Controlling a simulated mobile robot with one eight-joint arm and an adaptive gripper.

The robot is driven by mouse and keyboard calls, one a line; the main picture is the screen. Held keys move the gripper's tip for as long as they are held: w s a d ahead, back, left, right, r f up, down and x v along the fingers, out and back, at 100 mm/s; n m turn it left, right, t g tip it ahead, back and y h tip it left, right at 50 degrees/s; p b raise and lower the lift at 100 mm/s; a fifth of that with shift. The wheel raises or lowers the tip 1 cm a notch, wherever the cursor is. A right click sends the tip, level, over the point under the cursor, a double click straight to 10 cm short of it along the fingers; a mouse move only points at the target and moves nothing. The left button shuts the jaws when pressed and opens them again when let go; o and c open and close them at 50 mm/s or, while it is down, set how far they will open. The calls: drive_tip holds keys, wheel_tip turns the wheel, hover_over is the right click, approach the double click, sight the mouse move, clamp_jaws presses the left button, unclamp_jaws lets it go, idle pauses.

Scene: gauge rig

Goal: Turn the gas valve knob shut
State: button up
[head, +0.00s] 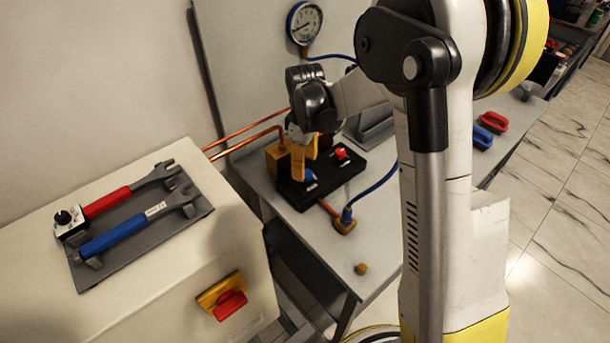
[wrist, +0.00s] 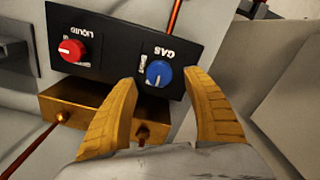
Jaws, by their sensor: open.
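The gas valve knob (wrist: 159,74) is a round blue knob with a pale pointer line, on a black valve panel (wrist: 110,20) next to the label GAS. In the head view the blue knob (head: 308,174) shows just beside my gripper (head: 305,165). In the wrist view my gripper (wrist: 165,85) has its two yellow fingers spread open, with the blue knob between and slightly beyond the tips. The fingers do not visibly grip it. A red knob (wrist: 72,50) marked LIQUID sits on the same panel, also seen in the head view (head: 340,153).
A brass block (wrist: 85,105) with copper pipes adjoins the panel. A blue hose (head: 375,187) runs to a brass fitting (head: 346,222) on the grey table. A pressure gauge (head: 304,23) is on the wall. Red and blue wrenches (head: 125,230) lie on a white cabinet at left.

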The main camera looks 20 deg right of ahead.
drive_tip(key=shift+f+b, duration=0.5)
drive_tip(key=shift+f, duration=1.45)
drive_tip(key=c, duration=1.2)
